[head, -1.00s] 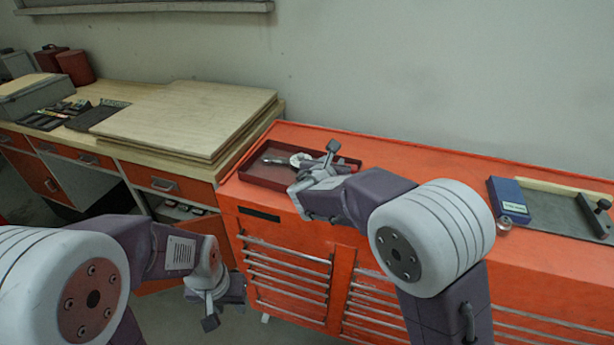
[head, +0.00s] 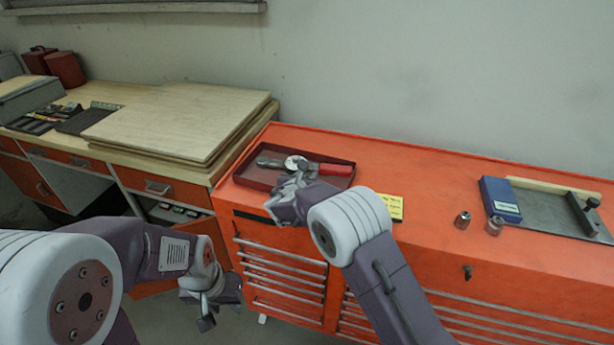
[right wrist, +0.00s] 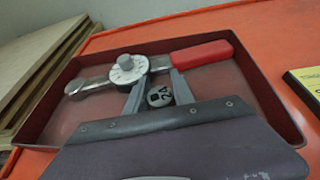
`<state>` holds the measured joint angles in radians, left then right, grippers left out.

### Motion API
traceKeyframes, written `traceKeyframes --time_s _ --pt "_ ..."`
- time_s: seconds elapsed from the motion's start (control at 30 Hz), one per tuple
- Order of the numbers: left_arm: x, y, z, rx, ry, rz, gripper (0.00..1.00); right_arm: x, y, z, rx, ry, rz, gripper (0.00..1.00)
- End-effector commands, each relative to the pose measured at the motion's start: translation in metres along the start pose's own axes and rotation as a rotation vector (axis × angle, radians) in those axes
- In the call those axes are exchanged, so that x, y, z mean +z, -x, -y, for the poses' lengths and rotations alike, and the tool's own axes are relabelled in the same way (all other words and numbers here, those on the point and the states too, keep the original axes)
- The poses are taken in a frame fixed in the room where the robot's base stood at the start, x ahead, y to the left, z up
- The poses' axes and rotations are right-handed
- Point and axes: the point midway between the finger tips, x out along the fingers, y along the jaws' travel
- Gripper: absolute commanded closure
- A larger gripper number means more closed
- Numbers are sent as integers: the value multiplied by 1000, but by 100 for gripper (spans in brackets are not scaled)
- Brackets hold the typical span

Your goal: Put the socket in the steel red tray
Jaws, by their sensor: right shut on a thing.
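The red steel tray (head: 262,181) sits at the left end of the orange cabinet top and fills much of the right wrist view (right wrist: 55,115). My right gripper (head: 297,176) is over the tray's near side. In the right wrist view its fingers are shut on a small round metal socket (right wrist: 160,97) marked with a number. A torque wrench (right wrist: 205,54) with a red handle and a round dial lies in the tray just beyond the socket. Whether the socket touches the tray floor cannot be told. My left gripper (head: 212,305) hangs low at the left, away from the tray, its jaws unclear.
Two small metal cylinders, one darker (head: 462,220) and one lighter (head: 494,226), stand on the cabinet near a blue box (head: 500,200).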

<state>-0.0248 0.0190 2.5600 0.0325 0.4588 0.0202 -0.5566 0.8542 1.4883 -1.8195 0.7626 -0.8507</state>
Motion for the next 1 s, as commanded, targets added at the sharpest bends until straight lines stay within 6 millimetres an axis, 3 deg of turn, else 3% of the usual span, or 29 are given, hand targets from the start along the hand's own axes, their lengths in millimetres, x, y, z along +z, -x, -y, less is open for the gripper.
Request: traceKeyframes --time_s 0.13,0.17,0.2,0.63,1.0 --pt "1 -5 0 0 0 0 64 -4 -2 0 0 0 0 100" --pt "1 -5 0 0 0 0 64 -4 -2 0 0 0 0 68" --pt "0 -4 0 0 0 0 64 -3 -1 0 0 0 -1 62" --pt "0 -1 0 0 0 0 64 0 6 -1 1 0 -1 62" --pt "1 -10 0 0 0 0 64 0 79 -1 4 0 1 62"
